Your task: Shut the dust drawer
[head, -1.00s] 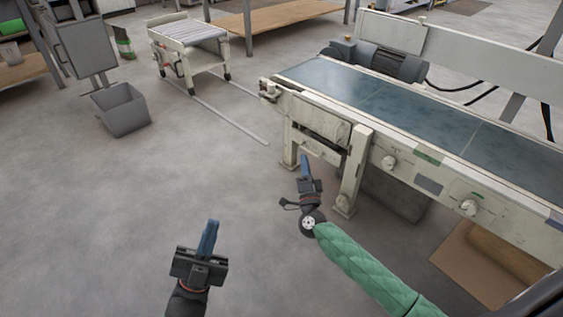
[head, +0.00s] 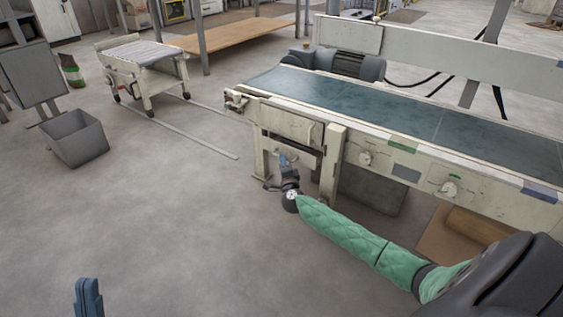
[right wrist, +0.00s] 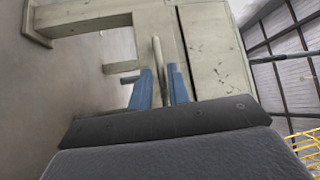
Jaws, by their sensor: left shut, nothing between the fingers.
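The dust drawer (head: 305,159) appears as a pale front low under the near left end of the conveyor, below a worn cream panel (head: 290,125). How far it stands out cannot be told. My right gripper (head: 287,160) is at this front and partly covers it. In the right wrist view, its two blue fingers (right wrist: 161,82) are apart, one on each side of a pale bar (right wrist: 159,60) that looks like the drawer's handle. Firm contact cannot be seen. My left gripper (head: 88,288) is shut and empty over the floor at the bottom left.
The conveyor (head: 400,112) stretches to the right, with knobs on its side. A leg (head: 331,165) stands just right of my right gripper. A grey bin (head: 75,138) and a roller cart (head: 145,62) stand at the left.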

